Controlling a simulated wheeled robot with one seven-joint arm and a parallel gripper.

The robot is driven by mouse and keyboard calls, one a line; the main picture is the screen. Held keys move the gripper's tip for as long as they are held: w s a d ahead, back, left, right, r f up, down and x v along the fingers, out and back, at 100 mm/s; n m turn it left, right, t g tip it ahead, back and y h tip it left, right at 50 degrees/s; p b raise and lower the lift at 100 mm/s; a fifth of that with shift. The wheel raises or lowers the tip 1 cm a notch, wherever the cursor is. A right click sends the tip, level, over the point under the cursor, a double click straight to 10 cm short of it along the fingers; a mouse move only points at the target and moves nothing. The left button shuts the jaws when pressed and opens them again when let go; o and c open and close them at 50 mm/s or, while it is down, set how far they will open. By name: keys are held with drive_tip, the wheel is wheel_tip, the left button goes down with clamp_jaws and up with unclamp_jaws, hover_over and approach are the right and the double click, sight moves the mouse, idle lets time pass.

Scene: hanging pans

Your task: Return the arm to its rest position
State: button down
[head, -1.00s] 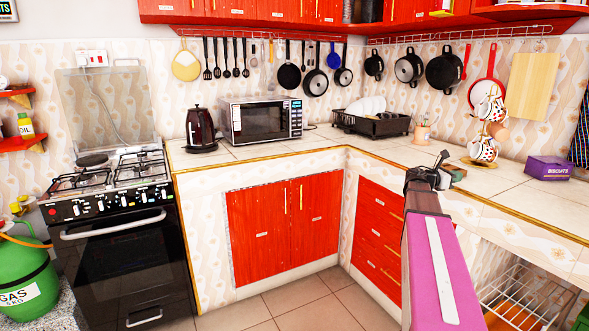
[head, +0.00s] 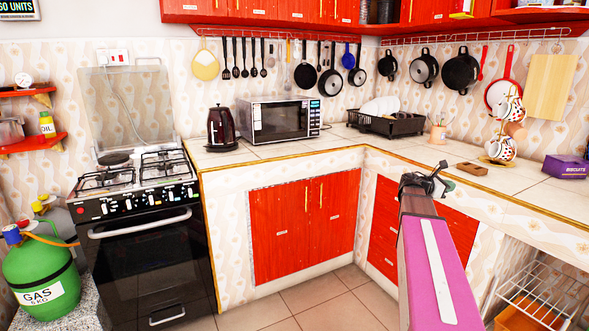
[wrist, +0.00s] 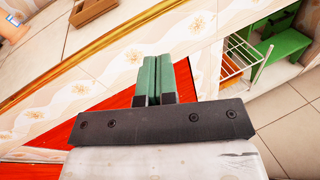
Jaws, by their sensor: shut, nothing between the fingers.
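My gripper (head: 443,187) is at the end of my pink and grey arm, in front of the right-hand counter and the red drawers (head: 383,235). In the wrist view its green fingers (wrist: 154,80) are pressed together with nothing between them. The gripper looks apart from the counter edge. Several pans hang on the back wall rail, among them a black pan (head: 305,75), a large black pan (head: 461,72) and a red pan (head: 502,92), all far from my gripper.
The tiled counter (head: 300,147) runs along the back and right. A small wooden box (head: 473,168), a mug stand (head: 500,150) and a purple biscuit box (head: 566,168) stand near its right part. A white wire rack (head: 535,295) sits below. Floor shows between the cabinets.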

drive_tip(key=s+a+f+m+y, duration=0.4)
drive_tip(key=a+f, duration=0.5)
drive_tip(key=s+a+f+m+g+y, duration=0.1)
drive_tip(key=s+a+f+m+y, duration=0.3)
drive_tip(key=a+f, duration=0.45)
drive_tip(key=s+a+f+m+y, duration=0.3)
drive_tip(key=a+f+m+y, duration=0.15)
drive_tip(key=a+f, duration=0.4)
drive_tip(key=s+a+f+m+y, duration=0.2)
drive_tip(key=s+a, duration=0.1)
drive_tip(key=a, duration=0.3)
drive_tip(key=s+a+f+m+g+y, duration=0.1)
drive_tip(key=s+a+f+m+y, duration=0.1)
drive_tip(key=a, duration=0.5)
drive_tip(key=shift+s+f+m+g, duration=0.3)
drive_tip(key=shift+s+f+m, duration=0.25)
drive_tip(key=shift+s+m, duration=0.35)
